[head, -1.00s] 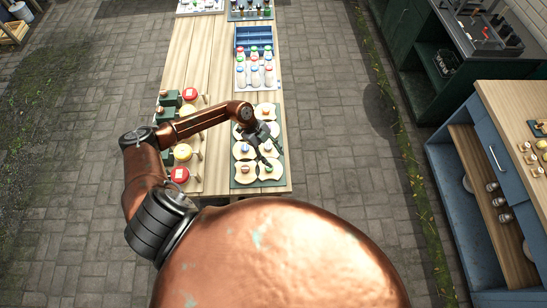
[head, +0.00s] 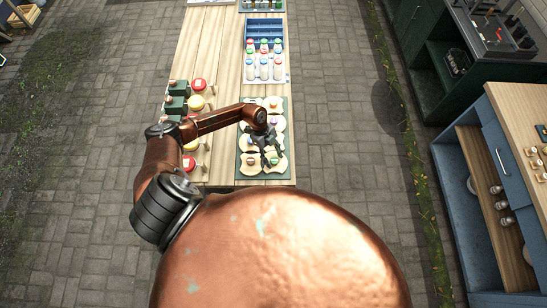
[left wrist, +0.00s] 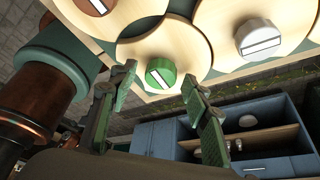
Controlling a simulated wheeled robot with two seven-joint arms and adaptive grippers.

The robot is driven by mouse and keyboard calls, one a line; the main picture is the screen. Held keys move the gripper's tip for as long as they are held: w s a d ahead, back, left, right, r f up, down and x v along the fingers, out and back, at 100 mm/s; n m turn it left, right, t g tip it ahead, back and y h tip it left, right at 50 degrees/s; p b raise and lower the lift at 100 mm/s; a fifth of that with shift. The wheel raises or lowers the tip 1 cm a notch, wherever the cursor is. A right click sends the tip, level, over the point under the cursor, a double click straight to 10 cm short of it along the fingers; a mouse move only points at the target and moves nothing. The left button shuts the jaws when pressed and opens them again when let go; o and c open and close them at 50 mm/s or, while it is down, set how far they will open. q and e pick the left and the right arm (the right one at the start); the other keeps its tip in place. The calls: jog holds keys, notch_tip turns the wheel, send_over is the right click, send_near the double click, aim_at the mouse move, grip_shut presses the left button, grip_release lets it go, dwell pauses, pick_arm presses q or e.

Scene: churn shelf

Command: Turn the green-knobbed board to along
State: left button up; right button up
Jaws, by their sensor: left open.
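The green-knobbed board is a pale wooden, wavy-edged piece (head: 282,167) at the near right corner of a dark green mat on the table. Its green knob (head: 274,160) carries a white bar. In the left wrist view the green knob (left wrist: 161,75) shows in front of my open left gripper (left wrist: 160,82), between the lines of its two fingers. The fingers look apart from the knob. In the head view my left gripper (head: 268,150) hangs over the near part of the mat and hides some boards. My right gripper is not in view.
Red-lidded and yellow-lidded items stand left of the mat. Bottles (head: 264,68) and a blue crate (head: 264,33) stand beyond it.

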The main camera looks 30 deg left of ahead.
pick_arm(q)
jog(key=c, duration=1.2)
jog(key=shift+o, duration=0.2)
